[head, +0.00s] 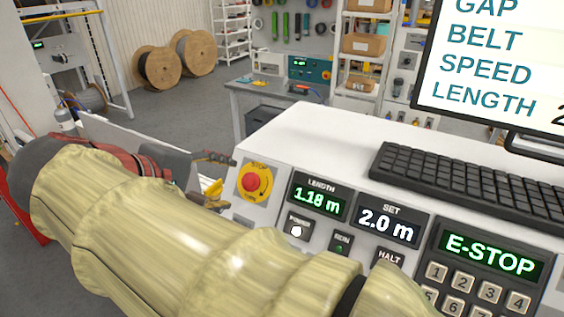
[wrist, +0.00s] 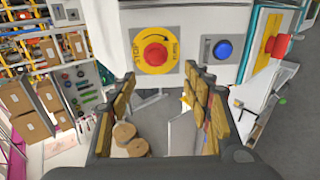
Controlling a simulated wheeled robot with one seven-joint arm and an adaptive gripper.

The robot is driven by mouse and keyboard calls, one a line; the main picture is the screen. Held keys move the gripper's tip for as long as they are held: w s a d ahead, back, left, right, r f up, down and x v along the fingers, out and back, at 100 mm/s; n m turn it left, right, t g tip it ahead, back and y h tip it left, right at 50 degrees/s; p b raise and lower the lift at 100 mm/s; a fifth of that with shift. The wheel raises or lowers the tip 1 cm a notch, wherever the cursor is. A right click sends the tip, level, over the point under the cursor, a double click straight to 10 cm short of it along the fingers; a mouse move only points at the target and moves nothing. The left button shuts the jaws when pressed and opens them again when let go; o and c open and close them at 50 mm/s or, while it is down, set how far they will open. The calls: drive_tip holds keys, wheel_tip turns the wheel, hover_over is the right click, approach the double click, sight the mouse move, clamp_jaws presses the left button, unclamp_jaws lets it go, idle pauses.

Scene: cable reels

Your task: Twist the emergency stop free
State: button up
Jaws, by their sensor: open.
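The emergency stop is a red mushroom button (head: 251,182) on a round yellow plate marked STOP, on the sloped front of the white console, left of the LENGTH display. In the wrist view the red button (wrist: 153,55) with its yellow ring lies beyond my fingertips, roughly between them and slightly left of centre. My gripper (wrist: 160,76) is open and empty, its padded fingers apart on either side. I see no contact with the button. In the head view my yellow-sleeved arm crosses the foreground, and my gripper does not show there.
A display on the console reads E-STOP (head: 490,255) above a keypad. A black keyboard (head: 470,183) lies on top. In the wrist view a blue button (wrist: 223,50) and another red button (wrist: 277,46) sit to the right. Cable reels (head: 160,68) stand far back.

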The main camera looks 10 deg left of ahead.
sight(248, 183)
drive_tip(key=shift+h, duration=0.3)
drive_tip(key=x, duration=0.3)
drive_tip(key=d+x, duration=0.1)
drive_tip(key=x, duration=0.3)
drive_tip(key=shift+w+d+b, duration=0.1)
drive_tip(key=shift+w+b, duration=0.1)
drive_tip(key=shift+b, duration=0.15)
drive_tip(key=shift+c, duration=0.9)
drive_tip(key=c, duration=1)
